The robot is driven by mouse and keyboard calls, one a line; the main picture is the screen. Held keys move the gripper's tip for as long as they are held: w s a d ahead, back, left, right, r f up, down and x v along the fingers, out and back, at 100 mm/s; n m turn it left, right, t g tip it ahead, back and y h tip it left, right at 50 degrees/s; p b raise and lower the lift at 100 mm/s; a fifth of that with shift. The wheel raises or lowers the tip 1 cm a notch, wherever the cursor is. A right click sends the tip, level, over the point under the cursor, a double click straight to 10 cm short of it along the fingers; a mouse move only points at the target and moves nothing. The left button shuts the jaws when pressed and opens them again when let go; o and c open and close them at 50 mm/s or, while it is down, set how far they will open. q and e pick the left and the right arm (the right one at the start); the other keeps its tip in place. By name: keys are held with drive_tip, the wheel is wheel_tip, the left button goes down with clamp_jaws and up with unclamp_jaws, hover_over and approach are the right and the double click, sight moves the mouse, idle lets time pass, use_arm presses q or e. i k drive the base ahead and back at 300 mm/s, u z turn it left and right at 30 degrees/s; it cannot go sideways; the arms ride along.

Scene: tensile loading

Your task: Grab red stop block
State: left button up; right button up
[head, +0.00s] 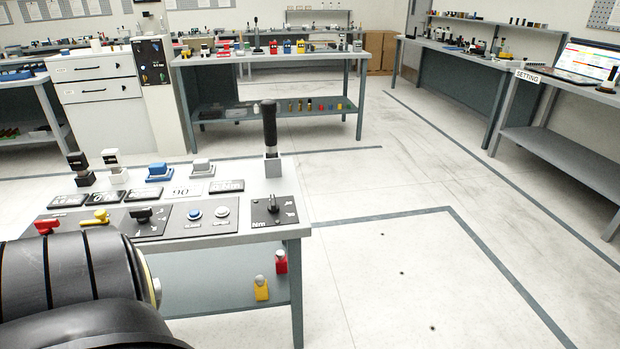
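A small red block with a pale top (281,261) stands upright on the lower shelf of the near bench, by its right front leg. A similar yellow block (261,288) stands in front of it, to the left. A red lever (46,226) is at the left front of the bench top, and small red items (226,49) sit on the far middle bench. I cannot tell for sure which red thing is the stop block. A black part of my arm fills the lower left corner. Neither gripper shows.
The near bench (262,238) carries panels with knobs, buttons and a tall black lever (270,130). A yellow lever (95,217) is at its front left. A side bench with a laptop (585,60) stands at the right. The floor between is clear.

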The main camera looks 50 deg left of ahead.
sight(280, 257)
drive_tip(key=i, duration=2.2)
drive_tip(key=u, duration=3.3)
